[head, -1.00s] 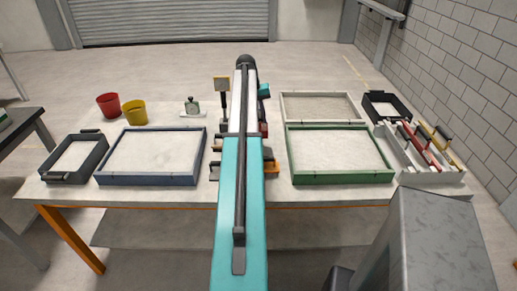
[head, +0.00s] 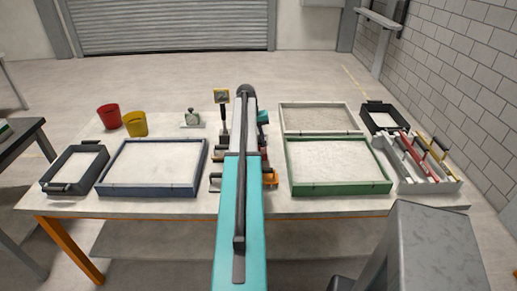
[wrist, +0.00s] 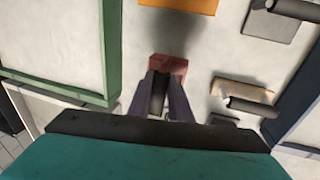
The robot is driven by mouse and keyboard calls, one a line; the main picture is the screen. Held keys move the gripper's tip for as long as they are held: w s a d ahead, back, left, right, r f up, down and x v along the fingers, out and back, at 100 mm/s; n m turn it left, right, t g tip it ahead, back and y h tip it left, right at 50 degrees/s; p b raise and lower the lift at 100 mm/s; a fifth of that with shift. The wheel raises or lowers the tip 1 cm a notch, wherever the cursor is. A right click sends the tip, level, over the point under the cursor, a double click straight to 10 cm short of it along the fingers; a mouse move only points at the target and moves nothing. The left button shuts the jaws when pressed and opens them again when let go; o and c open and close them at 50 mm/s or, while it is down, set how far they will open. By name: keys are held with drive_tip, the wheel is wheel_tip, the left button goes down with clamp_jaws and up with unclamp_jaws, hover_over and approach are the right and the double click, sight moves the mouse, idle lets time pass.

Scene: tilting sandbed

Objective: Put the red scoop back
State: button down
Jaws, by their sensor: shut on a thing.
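My gripper (wrist: 163,92) shows in the wrist view with its two dark fingers close together. It is shut on a dull red piece (wrist: 168,66), which looks like the red scoop. Most of the piece is hidden behind the fingers, and I cannot tell whether it touches the table. In the head view my arm hides the gripper and the scoop. An orange scoop (wrist: 180,4) lies ahead of the fingertips in the wrist view. A beige scoop (wrist: 243,92) and a grey scoop (wrist: 270,24), both with dark handles, lie to the right.
A green-rimmed sand tray (head: 338,188) stands right of my arm, a blue-rimmed one (head: 148,190) left. A rack (head: 430,187) with red, white and yellow tools stands at the far right. Red (head: 108,117) and yellow (head: 135,124) pots stand back left, near a small scale (head: 192,119).

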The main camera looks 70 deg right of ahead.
drive_tip(key=shift+w+a+p+x, duration=0.15)
drive_tip(key=shift+p+x, duration=0.2)
drive_tip(key=shift+x, duration=0.55)
drive_tip(key=shift+w+a+p+x, duration=0.15)
drive_tip(key=shift+p+x, duration=0.15)
drive_tip(key=shift+x, duration=0.6)
drive_tip(key=shift+d+f, duration=0.1)
drive_tip(key=shift+f, duration=0.1)
drive_tip(key=c, duration=1.6)
unclamp_jaws()
drive_tip(key=shift+r, duration=0.25)
drive_tip(key=shift+b+v, duration=1.65)
drive_tip(key=shift+v, duration=4.25)
drive_tip(key=shift+w, duration=0.1)
